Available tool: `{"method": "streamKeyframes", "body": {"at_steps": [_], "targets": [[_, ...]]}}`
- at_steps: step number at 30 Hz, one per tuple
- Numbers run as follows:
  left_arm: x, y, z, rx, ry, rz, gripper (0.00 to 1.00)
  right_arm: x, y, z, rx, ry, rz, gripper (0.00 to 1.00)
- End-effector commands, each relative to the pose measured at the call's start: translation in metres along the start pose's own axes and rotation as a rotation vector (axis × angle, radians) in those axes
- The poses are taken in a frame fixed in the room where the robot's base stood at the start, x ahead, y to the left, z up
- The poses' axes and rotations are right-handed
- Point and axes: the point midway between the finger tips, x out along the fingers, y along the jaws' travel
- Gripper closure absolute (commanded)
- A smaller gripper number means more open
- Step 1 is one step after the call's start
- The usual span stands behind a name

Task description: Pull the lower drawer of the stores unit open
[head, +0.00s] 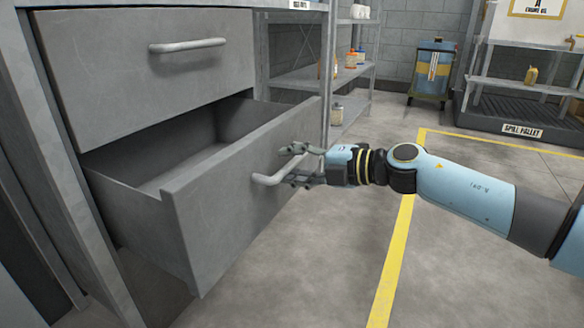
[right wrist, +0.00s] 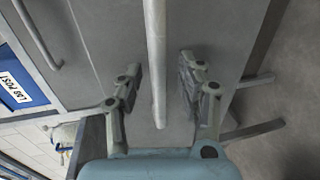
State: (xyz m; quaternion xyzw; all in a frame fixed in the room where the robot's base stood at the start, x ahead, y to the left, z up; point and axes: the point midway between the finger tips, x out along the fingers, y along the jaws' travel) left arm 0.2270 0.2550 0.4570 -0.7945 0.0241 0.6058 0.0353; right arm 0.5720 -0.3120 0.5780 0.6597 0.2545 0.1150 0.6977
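The lower drawer (head: 232,205) of the grey stores unit stands pulled out, and its visible inside is empty. Its bar handle (head: 266,180) is on the front face. My right gripper (head: 290,165) is at this handle, with one finger above the bar and one below. In the right wrist view the handle (right wrist: 157,65) runs between the two fingers (right wrist: 160,88), with a gap on each side, so the gripper is open around it. The upper drawer (head: 150,65) is shut, with its own handle (head: 188,46). My left gripper is not in view.
A shelf rack (head: 345,75) with bottles stands behind the unit. Yellow lines (head: 399,230) mark the floor, which is clear before the drawer.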

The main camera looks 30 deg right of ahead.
Motion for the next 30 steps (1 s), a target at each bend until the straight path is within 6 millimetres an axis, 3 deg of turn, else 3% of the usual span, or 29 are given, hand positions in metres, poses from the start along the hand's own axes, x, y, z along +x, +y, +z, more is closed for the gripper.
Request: {"method": "streamKeyframes", "body": {"at_steps": [9, 18, 30], "targets": [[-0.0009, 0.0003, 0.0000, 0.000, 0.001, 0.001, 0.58, 0.0029, 0.0006, 0.0000, -0.001, 0.000, 0.000, 0.62], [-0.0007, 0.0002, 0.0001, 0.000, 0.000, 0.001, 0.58, 0.0027, 0.0005, 0.0000, -0.002, 0.000, 0.000, 1.00], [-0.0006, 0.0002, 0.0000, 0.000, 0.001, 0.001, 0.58, 0.0026, 0.0003, 0.0000, -0.002, 0.000, 0.000, 1.00]]}}
